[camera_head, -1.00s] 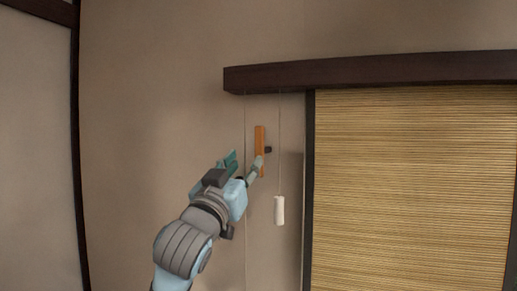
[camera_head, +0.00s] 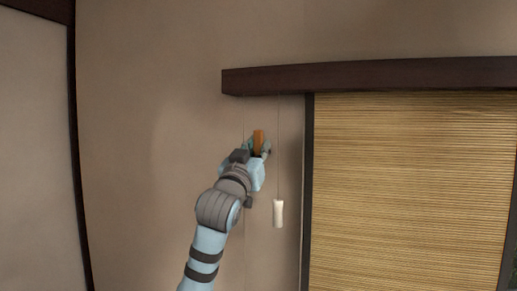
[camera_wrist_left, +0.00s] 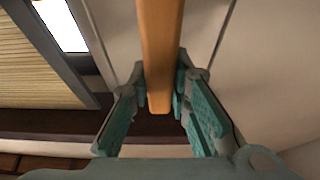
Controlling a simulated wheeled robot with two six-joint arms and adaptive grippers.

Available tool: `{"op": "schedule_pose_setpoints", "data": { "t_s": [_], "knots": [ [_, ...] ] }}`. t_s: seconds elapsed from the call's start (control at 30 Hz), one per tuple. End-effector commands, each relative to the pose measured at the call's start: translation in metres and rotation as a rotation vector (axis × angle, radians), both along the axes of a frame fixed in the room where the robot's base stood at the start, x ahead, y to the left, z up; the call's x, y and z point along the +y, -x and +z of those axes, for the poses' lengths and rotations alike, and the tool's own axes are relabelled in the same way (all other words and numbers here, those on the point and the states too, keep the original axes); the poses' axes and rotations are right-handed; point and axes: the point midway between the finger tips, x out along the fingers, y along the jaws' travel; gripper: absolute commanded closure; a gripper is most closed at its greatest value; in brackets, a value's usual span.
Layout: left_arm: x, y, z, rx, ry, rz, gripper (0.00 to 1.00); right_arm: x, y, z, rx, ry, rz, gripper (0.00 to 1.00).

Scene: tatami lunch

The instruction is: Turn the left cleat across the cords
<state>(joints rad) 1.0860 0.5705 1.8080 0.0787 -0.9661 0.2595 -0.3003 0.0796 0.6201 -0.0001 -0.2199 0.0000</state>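The left cleat (camera_head: 258,137) is an upright orange-brown wooden bar on the wall, just below the dark beam. My left gripper (camera_head: 258,149) is at it, one finger on each side. In the left wrist view the bar (camera_wrist_left: 160,45) runs between the teal-padded fingers (camera_wrist_left: 161,88), whose tips lie against its sides; the gripper looks shut on it. One thin cord (camera_head: 243,112) hangs just left of the cleat and passes behind my arm. Another cord (camera_head: 279,150) hangs to its right, with a white pull (camera_head: 278,213) at its end. The cleat's mount is hidden. My right gripper is out of view.
A dark wooden beam (camera_head: 380,76) runs above the cleat. A bamboo blind (camera_head: 410,190) in a dark frame fills the right side. The plain wall (camera_head: 150,150) to the left is clear.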

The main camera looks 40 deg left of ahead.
Motion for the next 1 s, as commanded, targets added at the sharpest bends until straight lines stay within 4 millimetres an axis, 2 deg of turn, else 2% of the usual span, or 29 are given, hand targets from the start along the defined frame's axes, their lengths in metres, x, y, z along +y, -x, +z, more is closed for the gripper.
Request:
{"op": "schedule_pose_setpoints", "data": {
  "t_s": [0.27,0.47,0.67,1.0],
  "knots": [
    [0.000,0.000,0.000,0.003,-0.009,0.000,1.00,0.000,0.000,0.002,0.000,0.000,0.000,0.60],
    [-0.001,0.000,0.001,0.023,-0.060,0.001,1.00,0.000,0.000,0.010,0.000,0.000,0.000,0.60],
    [-0.002,-0.001,0.003,0.065,-0.174,0.001,1.00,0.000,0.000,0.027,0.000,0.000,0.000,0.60],
    [-0.007,-0.003,0.003,0.170,-0.463,0.000,1.00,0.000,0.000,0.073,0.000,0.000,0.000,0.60]
  ]
}}
